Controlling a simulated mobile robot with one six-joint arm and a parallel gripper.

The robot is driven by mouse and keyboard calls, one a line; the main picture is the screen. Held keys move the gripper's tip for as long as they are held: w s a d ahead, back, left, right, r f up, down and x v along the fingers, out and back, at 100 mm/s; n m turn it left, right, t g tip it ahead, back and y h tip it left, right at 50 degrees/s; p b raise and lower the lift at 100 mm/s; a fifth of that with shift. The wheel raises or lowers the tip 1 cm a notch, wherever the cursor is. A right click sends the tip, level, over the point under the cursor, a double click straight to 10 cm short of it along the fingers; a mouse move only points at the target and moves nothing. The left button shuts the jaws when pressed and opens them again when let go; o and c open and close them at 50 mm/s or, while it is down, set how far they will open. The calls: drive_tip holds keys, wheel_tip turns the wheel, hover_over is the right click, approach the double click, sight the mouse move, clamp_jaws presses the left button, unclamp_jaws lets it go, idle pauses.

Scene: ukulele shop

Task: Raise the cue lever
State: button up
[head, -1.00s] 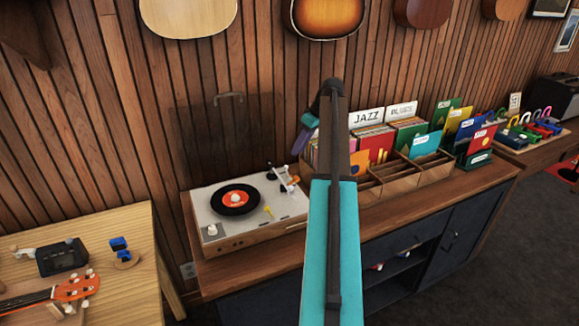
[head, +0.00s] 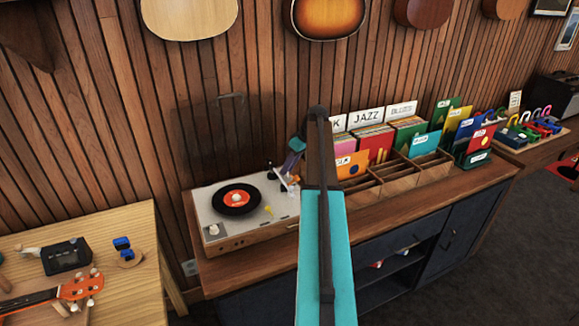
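The turntable (head: 222,234) stands on the wooden cabinet with an orange-labelled black record (head: 237,199) on it. Its white tonearm (head: 279,184) is at the right of the deck, with a yellow piece (head: 269,210) beside the record. Small orange parts show near the arm's pivot; I cannot tell which part is the cue lever. My gripper (head: 288,166) is at the back right corner of the turntable, close to or over the pivot in the picture. It is small and partly hidden by my arm, so its fingers and any contact are unclear.
The dark see-through lid (head: 215,130) stands open behind the deck. Record crates (head: 400,181) stand to the right on the cabinet (head: 420,213). A light wood table (head: 130,232) with a ukulele (head: 75,290) is at the left. The cabinet's front strip is clear.

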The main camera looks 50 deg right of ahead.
clamp_jaws()
drive_tip(key=shift+w+d, duration=0.1)
drive_tip(key=shift+w+d+g+y+p, duration=0.1)
drive_tip(key=shift+w+g+y+p, duration=0.2)
drive_tip(key=shift+g+p, duration=0.3)
drive_tip(key=shift+s, duration=0.1)
unclamp_jaws()
